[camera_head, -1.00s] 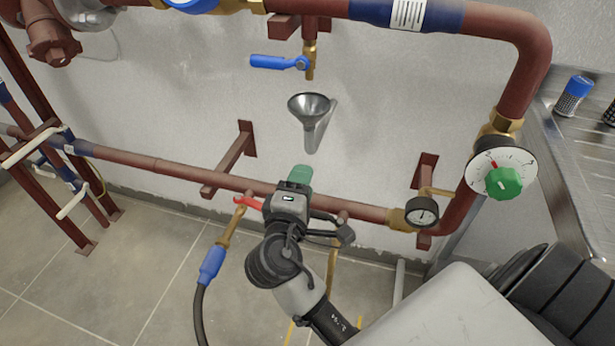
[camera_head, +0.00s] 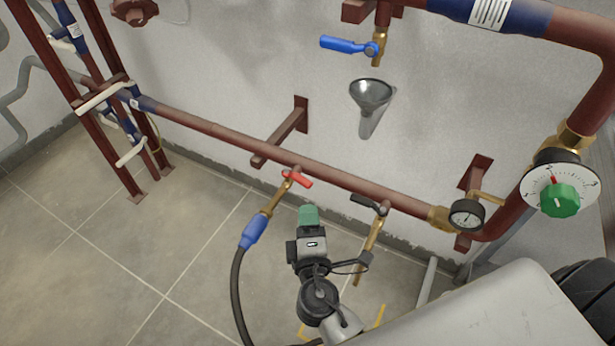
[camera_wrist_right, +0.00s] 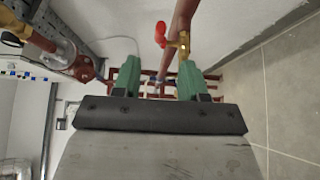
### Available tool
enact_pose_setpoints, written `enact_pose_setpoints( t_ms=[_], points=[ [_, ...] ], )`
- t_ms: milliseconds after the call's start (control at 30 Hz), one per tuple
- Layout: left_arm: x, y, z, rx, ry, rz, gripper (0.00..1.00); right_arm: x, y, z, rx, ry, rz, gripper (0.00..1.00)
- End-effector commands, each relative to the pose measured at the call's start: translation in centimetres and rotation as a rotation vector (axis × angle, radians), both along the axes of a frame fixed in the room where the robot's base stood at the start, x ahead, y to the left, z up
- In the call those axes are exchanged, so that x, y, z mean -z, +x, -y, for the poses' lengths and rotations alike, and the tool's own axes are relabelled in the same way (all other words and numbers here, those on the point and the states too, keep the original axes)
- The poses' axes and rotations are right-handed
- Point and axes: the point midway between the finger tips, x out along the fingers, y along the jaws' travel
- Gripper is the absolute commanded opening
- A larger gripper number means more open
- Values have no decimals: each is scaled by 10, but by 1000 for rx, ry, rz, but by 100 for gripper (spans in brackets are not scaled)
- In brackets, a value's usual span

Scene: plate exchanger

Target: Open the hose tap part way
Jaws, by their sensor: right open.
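The hose tap (camera_head: 279,196) is a brass tap under the red-brown pipe. Its red lever (camera_head: 298,179) lies crosswise to the tap body, roughly along the pipe. A black hose (camera_head: 238,290) hangs from its blue connector (camera_head: 254,232). My right gripper (camera_head: 308,212) is open, with green fingers, below and slightly right of the lever in the head view. In the right wrist view the gripper (camera_wrist_right: 159,72) has nothing between its fingers. The red lever (camera_wrist_right: 161,34) shows ahead, above the gap, and appears apart from the fingers. My left gripper is not in view.
A black-handled tap (camera_head: 371,206) hangs close to the right of my gripper. A pressure gauge (camera_head: 467,214) and a green dial knob (camera_head: 559,199) are farther right. A blue-handled tap (camera_head: 348,46) sits above a metal funnel (camera_head: 371,96). Floor at left is clear.

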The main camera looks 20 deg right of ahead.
Motion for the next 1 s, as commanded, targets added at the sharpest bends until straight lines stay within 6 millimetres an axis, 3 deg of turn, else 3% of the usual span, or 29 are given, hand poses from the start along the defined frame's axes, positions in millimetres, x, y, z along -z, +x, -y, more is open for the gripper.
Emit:
enact_pose_setpoints(
  t_ms=[600,1000],
  points=[
    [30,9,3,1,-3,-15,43,-1,93,26,-3,0,2,43],
    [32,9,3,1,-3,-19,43,0,102,29,-2,1,1,43]
  ],
)
